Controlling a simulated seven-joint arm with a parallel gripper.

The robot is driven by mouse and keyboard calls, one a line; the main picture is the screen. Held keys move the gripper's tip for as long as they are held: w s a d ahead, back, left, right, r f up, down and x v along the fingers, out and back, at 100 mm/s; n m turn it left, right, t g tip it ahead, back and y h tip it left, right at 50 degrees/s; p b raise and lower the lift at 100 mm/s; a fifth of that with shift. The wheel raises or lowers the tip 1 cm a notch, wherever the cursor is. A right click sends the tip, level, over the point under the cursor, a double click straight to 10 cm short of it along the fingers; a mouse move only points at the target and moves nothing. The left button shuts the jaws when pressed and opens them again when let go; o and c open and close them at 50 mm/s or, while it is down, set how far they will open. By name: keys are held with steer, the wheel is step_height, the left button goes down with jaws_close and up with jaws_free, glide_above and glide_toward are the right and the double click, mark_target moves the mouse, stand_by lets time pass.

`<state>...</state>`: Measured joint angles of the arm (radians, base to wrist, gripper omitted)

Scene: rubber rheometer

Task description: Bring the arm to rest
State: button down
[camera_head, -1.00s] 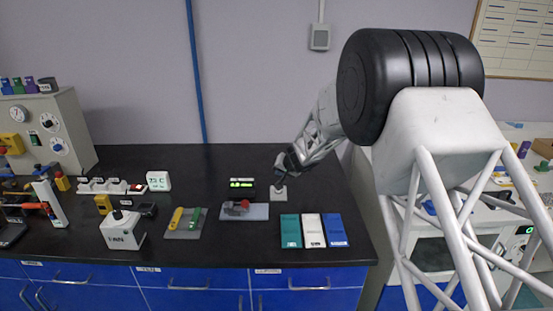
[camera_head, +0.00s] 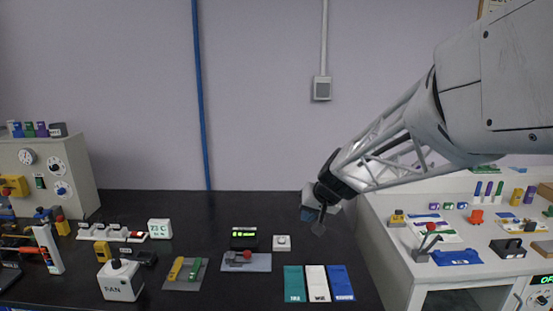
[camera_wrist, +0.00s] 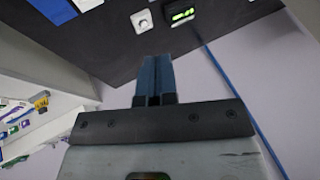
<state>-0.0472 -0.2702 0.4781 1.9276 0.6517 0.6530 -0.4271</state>
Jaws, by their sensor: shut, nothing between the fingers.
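My gripper (camera_head: 318,222) hangs over the right part of the black bench (camera_head: 130,208) in the head view, at the end of my arm that comes in from the upper right. It is above and to the right of a small white square button box (camera_head: 282,243) and apart from it. In the wrist view my two blue-grey fingers (camera_wrist: 156,78) lie side by side, closed, with nothing between them. The button box (camera_wrist: 142,21) and a black box with a green display (camera_wrist: 181,14) show beyond the fingertips.
Teal, white and blue panels (camera_head: 318,284) lie at the bench front. A grey plate (camera_head: 246,262) and a FAN box (camera_head: 121,281) stand left of them. A white side table (camera_head: 400,238) with several tools is at the right.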

steer(key=s+d+g+h, duration=0.1)
steer(key=s+d, duration=0.4)
steer(key=s, duration=1.2)
steer(key=s+d+g+h, duration=0.1)
steer(key=s+d+h, duration=0.3)
steer(key=s, duration=1.4)
steer(key=shift+s+d+r, duration=0.25)
steer(key=shift+d+r, duration=0.2)
steer(key=shift+d, duration=0.05)
